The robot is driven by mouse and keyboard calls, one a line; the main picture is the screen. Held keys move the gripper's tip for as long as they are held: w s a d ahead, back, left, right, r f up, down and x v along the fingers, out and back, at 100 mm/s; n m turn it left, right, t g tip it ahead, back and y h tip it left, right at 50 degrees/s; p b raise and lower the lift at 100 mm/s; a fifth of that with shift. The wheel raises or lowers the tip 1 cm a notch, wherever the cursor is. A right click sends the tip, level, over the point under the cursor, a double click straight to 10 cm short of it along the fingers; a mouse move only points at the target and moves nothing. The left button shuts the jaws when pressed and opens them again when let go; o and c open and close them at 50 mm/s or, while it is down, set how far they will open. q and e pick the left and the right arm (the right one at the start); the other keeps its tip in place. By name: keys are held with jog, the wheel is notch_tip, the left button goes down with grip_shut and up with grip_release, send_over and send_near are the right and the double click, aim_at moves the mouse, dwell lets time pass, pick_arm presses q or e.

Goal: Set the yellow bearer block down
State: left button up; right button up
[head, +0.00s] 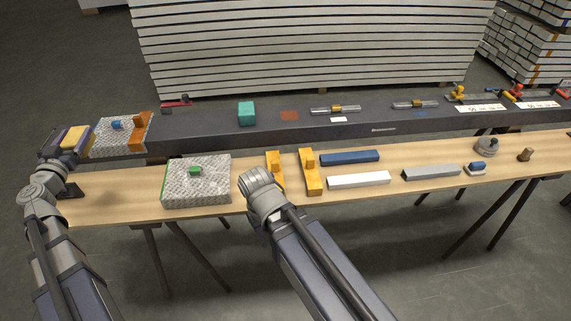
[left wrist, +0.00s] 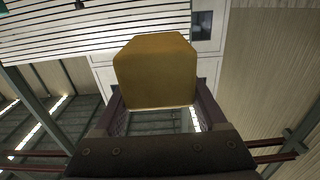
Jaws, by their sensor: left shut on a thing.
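The yellow bearer block (head: 75,138) is held in my left gripper (head: 70,141), at the far left of the head view. The dark fingers lie along both its sides. In the left wrist view the block (left wrist: 155,70) stands out between the two fingers (left wrist: 157,118), with roof and wall behind it. In the head view it appears beside the left end of the dark beam (head: 210,138); I cannot tell whether it touches anything beneath. My right arm's wrist (head: 262,188) is over the table's front edge, and its fingers are hidden.
A speckled block with an orange bracket (head: 141,132) is just right of the yellow block. Another speckled block (head: 195,188), two orange-yellow stepped blocks (head: 312,182) and several coloured bars lie on the wooden table (head: 110,208). A teal block (head: 246,113) stands on the beam.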

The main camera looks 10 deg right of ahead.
pick_arm(q)
notch_tip(320, 180, down, 12)
jog(key=b, duration=1)
jog(key=shift+w+a+f+b, duration=0.15)
jog(key=shift+a+f+b, duration=0.1)
jog(key=shift+a+b, duration=0.1)
notch_tip(320, 180, down, 10)
jog(key=b, duration=1)
jog(key=shift+f, duration=0.15)
